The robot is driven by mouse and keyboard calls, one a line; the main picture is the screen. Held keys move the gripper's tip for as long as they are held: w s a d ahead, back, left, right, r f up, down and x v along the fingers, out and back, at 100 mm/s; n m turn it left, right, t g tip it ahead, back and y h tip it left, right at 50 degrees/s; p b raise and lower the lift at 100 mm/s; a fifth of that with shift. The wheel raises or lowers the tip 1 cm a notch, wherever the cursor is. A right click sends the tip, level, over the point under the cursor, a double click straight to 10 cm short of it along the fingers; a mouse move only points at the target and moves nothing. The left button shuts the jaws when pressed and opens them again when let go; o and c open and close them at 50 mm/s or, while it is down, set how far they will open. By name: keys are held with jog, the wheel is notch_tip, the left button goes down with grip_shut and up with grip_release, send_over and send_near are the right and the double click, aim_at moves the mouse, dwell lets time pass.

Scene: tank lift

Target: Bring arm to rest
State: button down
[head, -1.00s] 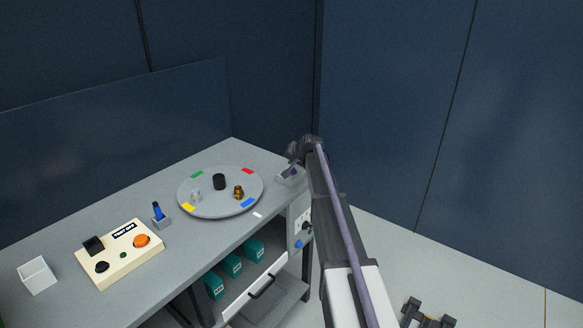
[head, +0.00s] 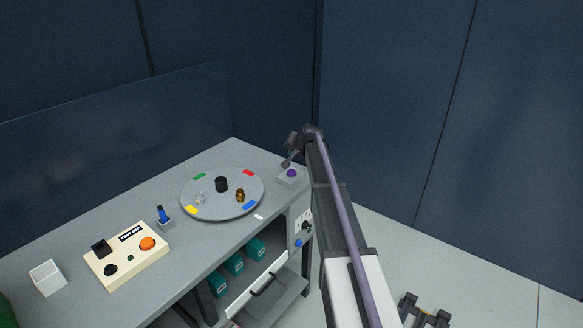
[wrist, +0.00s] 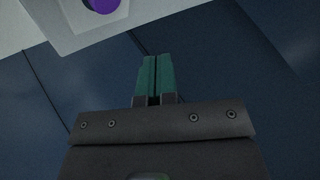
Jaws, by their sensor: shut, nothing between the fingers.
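My gripper (head: 286,163) is at the far right corner of the bench, raised just above a small grey box with a purple button (head: 291,173). In the wrist view my gripper's teal fingers (wrist: 153,77) are together with nothing between them. The purple button (wrist: 102,4) shows at the top edge of the wrist view, apart from the fingertips. My arm reaches from the bottom of the head view up to that corner.
A grey turntable (head: 222,206) with coloured marks carries several small parts. A cream control box (head: 127,256), a blue-topped item in a holder (head: 163,215) and a white open box (head: 47,278) stand to the left. Teal boxes (head: 234,264) sit on a shelf below. Dark walls stand behind.

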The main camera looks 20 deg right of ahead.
jog(key=shift+f, duration=0.15)
dwell(0.5)
jog(key=s+a+f+n+g, duration=0.1)
jog(key=s+a+n+g, duration=0.1)
jog(key=s+a, duration=0.6)
jog(key=s+a+f+n+g, duration=0.2)
jog(key=s+a, duration=0.7)
jog(key=s, duration=1.2)
jog(key=s+a+f+n+g, duration=0.2)
jog(key=s+a+n+g, duration=0.2)
jog(key=s+a, duration=0.5)
jog(key=s+g, duration=0.1)
jog(key=s, duration=0.4)
jog(key=shift+s+h, duration=0.3)
